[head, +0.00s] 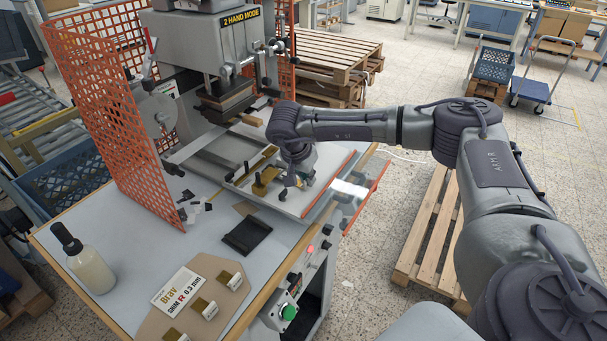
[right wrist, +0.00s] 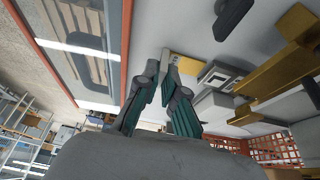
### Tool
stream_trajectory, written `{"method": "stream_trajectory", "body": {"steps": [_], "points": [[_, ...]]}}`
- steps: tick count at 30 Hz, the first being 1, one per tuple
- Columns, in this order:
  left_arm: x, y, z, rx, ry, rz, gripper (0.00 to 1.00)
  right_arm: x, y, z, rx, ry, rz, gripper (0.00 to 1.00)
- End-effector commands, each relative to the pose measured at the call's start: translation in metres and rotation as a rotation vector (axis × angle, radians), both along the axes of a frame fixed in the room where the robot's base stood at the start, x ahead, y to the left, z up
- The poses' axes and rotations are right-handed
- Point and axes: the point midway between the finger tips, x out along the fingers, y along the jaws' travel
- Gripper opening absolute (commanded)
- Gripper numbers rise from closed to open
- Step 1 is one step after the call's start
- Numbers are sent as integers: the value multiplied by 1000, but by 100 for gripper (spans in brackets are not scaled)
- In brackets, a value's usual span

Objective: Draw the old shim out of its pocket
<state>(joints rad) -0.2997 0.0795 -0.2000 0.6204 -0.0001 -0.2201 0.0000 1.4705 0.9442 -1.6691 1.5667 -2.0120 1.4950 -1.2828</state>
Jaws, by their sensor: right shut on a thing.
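My right gripper (head: 298,180) is low over the right part of the press's pull-out bed (head: 330,194). In the right wrist view its green-padded fingers (right wrist: 164,78) close together at the tips. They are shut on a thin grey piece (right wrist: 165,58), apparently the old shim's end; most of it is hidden. A yellow block (right wrist: 187,64) lies just beyond the fingertips. Brass-coloured fixtures (head: 265,178) stand left of the gripper on the bed. The pocket cannot be made out. My left gripper is not in view.
An orange mesh guard (head: 115,110) stands left of the press head (head: 215,60).

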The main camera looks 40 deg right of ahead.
Motion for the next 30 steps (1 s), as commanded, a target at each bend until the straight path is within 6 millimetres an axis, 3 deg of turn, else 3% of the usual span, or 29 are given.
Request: {"method": "stream_trajectory", "body": {"steps": [11,30], "points": [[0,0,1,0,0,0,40,-1,0,1,0,0,0,0],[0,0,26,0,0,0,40,-25,-10,28,0,0,0,0]]}}
